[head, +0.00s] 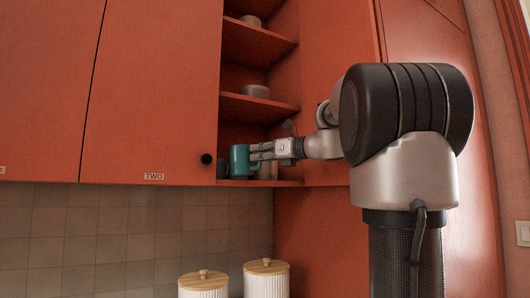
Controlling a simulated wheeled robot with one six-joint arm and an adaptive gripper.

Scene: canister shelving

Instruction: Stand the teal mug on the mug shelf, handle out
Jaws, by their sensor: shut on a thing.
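The teal mug (240,161) is upright in the lowest open compartment of the red cabinet, at or just above its bottom board (290,183). I cannot tell whether its base touches the board. My gripper (256,152) reaches in from the right and is shut on the mug at its right side, where the handle seems to be. The fingers hide part of that side. A dark mug (222,168) stands just left of the teal mug, partly hidden by it and the door edge. A pale object (268,170) shows behind and below the fingers.
Two upper shelves (258,108) hold bowls or dishes. Two white canisters with wooden lids (266,280) stand below. The cabinet side wall is on the right.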

